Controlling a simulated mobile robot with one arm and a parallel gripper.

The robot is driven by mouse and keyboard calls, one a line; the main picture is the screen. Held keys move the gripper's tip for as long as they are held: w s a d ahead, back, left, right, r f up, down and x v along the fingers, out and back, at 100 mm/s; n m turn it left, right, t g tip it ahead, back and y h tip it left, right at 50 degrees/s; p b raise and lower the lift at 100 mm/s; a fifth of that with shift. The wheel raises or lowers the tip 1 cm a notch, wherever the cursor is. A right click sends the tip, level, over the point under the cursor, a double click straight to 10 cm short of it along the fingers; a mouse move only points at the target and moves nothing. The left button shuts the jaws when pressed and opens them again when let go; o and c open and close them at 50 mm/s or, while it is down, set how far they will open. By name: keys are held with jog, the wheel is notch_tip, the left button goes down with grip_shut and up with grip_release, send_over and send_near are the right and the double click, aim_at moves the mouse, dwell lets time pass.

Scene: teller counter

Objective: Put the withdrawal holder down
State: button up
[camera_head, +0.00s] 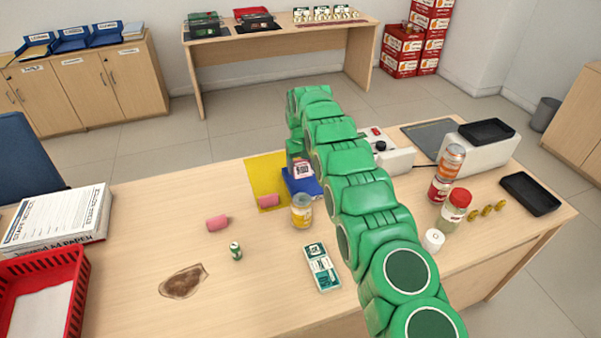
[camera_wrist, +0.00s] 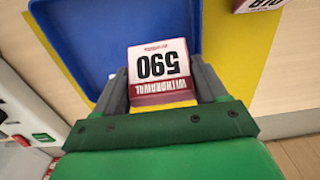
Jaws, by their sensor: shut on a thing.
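In the head view the holder (camera_head: 303,171) shows over the blue tray (camera_head: 314,188). In the wrist view the blue tray (camera_wrist: 72,28) and the yellow mat (camera_wrist: 232,40) lie behind it. I cannot tell whether the holder touches the tray. The holder's underside is hidden.
A pink block (camera_head: 269,202) lies on the yellow mat (camera_head: 262,171), another pink block (camera_head: 218,223) left of it. A jar (camera_head: 301,212) stands just in front of the tray. A white machine (camera_head: 394,156) is to the right. The counter front left has free room around a brown stain (camera_head: 183,281).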

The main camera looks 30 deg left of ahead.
aim_at(301, 180)
jog(key=shift+w+a+f, duration=0.35)
jog(key=shift+w+f, duration=0.1)
jog(key=shift+f, duration=0.2)
jog(key=shift+w+a+f, duration=0.1)
jog(key=shift+w+f, duration=0.05)
jog(key=shift+f, duration=0.05)
jog(key=shift+f, duration=1.55)
jog(key=shift+f, duration=0.1)
jog(key=o, duration=0.8)
jog(key=shift+c, duration=0.2)
jog(key=shift+r, duration=3.9)
